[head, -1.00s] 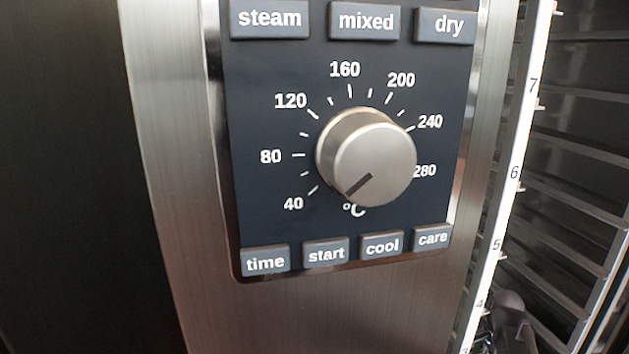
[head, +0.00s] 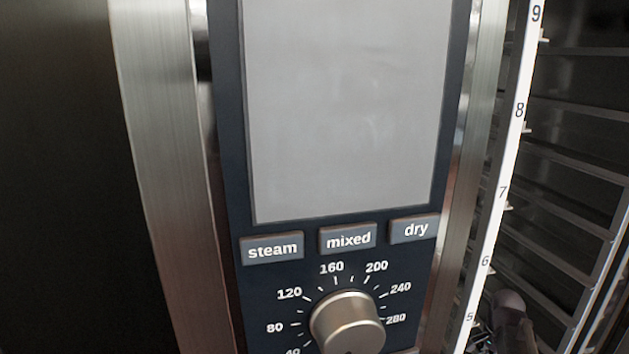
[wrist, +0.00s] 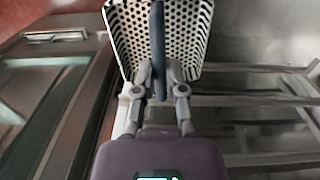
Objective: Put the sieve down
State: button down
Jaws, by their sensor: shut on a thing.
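The sieve (wrist: 184,22) is a light metal basket with rows of round holes and a dark upright handle (wrist: 158,45). It shows at the top of the wrist view, partly cut off by the upper edge. My gripper (wrist: 160,88) is shut on the sieve's handle, with a finger on each side of it. The sieve hangs just beyond the fingertips. The head view does not show the sieve. The sieve's far end and whatever lies under it are hidden.
The head view shows an oven control panel (head: 350,110) with a grey screen, buttons and a round knob (head: 348,322). A numbered white rack strip (head: 503,190) and metal rails (head: 565,155) stand at right. Rails and a glass-fronted metal unit (wrist: 50,90) flank my gripper.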

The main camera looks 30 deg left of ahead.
notch_tip(320, 180, up, 20)
jog(key=d+p, duration=0.2)
jog(key=p, duration=1.6)
jog(key=shift+w+f, duration=0.2)
jog(key=shift+f, duration=0.05)
jog(key=shift+a, duration=0.1)
